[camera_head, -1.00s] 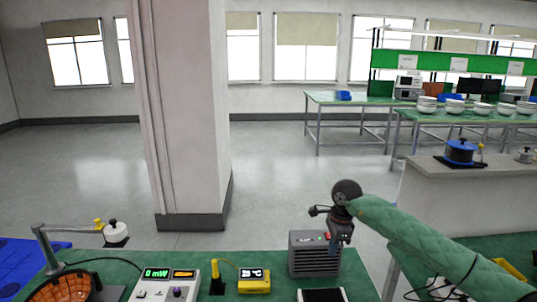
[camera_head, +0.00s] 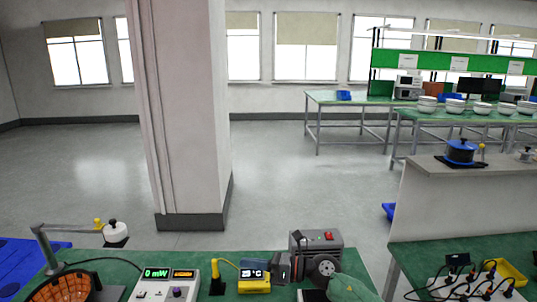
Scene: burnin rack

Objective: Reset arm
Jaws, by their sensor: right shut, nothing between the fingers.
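My right gripper (camera_head: 281,269) is low over the green bench top, just right of the small yellow meter. Its fingers are shut with nothing seen between them, and they are small and dark in this view. My right forearm in its green sleeve comes up from the bottom edge and covers part of the bench. The grey box (camera_head: 308,241) with a red light stands behind my wrist, which hides its lower front. My left gripper is not in view.
The yellow meter (camera_head: 254,282) and a white power meter (camera_head: 167,284) stand on the bench (camera_head: 110,268). An orange-lined bowl (camera_head: 70,288) is at the left. A power strip with cables (camera_head: 470,287) and a yellow tray (camera_head: 508,272) lie on the right bench.

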